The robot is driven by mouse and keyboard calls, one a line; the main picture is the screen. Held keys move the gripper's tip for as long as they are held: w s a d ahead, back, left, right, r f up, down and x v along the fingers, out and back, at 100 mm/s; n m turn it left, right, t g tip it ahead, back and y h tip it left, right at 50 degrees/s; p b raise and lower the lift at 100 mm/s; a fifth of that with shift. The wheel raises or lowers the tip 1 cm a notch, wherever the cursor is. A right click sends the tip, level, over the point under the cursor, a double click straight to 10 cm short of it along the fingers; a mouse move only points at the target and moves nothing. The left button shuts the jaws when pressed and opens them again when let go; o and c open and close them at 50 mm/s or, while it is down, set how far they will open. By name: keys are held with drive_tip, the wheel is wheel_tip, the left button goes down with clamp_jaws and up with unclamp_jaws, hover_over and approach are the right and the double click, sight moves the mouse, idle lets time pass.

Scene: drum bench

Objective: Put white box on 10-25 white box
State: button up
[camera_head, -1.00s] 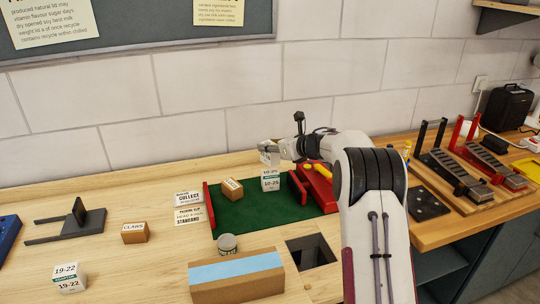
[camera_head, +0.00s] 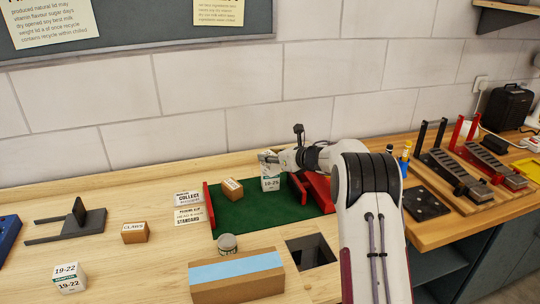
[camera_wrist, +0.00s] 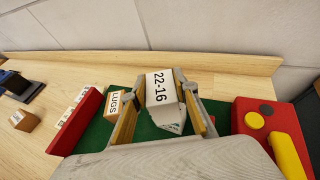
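A white box labelled 22-16 (camera_wrist: 160,88) is between the fingers of my gripper (camera_wrist: 162,80) in the wrist view. The fingers appear closed on its two sides. In the head view my gripper (camera_head: 266,157) is at the back of the green mat, directly above the 10-25 white box (camera_head: 271,185). The 10-25 box stands upright on the mat; its top face is now covered by the held box. Part of the lower box (camera_wrist: 172,127) shows under the held one in the wrist view. Whether the two boxes touch is hard to tell.
A brown LUGS box (camera_head: 232,188) stands left on the green mat (camera_head: 245,215). Red walls (camera_head: 208,204) flank the mat. A red block with a yellow handle (camera_wrist: 285,150) is to the right. A 19-22 white box (camera_head: 68,279) stands front left.

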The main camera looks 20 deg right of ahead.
drive_tip(key=o, duration=0.3)
drive_tip(key=shift+r, duration=0.2)
drive_tip(key=shift+v, duration=5.95)
drive_tip(key=shift+f, duration=0.1)
